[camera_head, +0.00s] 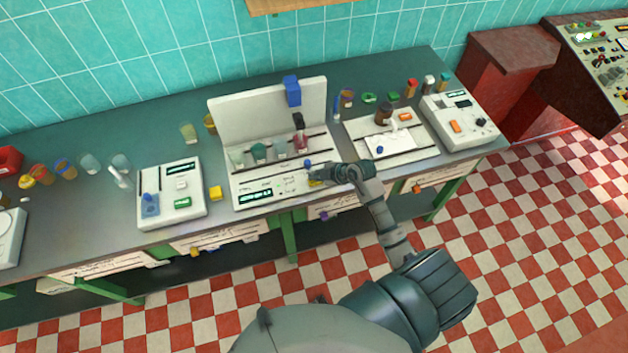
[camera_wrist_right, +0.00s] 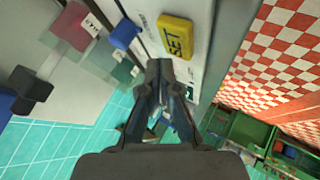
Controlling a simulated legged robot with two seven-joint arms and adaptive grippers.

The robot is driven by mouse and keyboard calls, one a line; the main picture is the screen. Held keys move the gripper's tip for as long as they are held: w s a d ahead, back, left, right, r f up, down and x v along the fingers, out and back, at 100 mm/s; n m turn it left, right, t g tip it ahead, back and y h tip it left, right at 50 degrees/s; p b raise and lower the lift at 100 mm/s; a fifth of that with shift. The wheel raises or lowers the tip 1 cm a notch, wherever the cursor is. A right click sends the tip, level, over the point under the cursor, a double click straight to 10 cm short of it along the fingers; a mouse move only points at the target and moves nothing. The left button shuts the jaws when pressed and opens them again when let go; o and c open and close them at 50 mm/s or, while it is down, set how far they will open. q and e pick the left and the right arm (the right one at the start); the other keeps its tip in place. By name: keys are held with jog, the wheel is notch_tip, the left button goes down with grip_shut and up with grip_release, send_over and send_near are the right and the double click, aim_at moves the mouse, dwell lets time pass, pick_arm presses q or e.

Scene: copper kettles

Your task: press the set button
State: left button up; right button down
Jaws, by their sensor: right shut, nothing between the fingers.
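The set button is a yellow block marked "SET" (camera_wrist_right: 175,36) on the white front panel of a machine (camera_head: 262,193). In the head view only a bit of yellow shows beneath my right gripper (camera_head: 318,173). In the right wrist view my right gripper (camera_wrist_right: 160,68) is shut and empty. Its fingertips point toward the button's lower edge and appear just short of it in the picture. I cannot tell whether they touch it. My left gripper is not in view.
A blue knob (camera_wrist_right: 124,34) stands close beside the button. White devices flank the machine, one at left (camera_head: 172,198) and one at right (camera_head: 392,145). Bottles and cups line the back of the bench. The checkered floor in front is clear.

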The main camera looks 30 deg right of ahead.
jog(key=shift+d+f, duration=0.1)
jog(key=shift+d, duration=0.4)
jog(key=shift+f, duration=0.1)
jog(key=shift+a+f+p, duration=0.15)
jog(key=shift+a+p, duration=0.15)
jog(key=shift+p, duration=0.05)
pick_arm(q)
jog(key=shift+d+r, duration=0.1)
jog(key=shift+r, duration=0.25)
pick_arm(e)
jog(key=shift+a, duration=0.2)
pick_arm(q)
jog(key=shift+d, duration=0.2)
pick_arm(e)
jog(key=shift+d+f, duration=0.3)
jog(key=shift+a+f, duration=0.15)
jog(key=shift+f, duration=0.1)
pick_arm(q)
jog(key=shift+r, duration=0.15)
pick_arm(e)
jog(key=shift+r, duration=0.1)
pick_arm(q)
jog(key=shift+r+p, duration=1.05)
jog(key=shift+p, duration=0.1)
pick_arm(e)
jog(key=shift+d+r, duration=0.25)
jog(key=shift+r, duration=0.55)
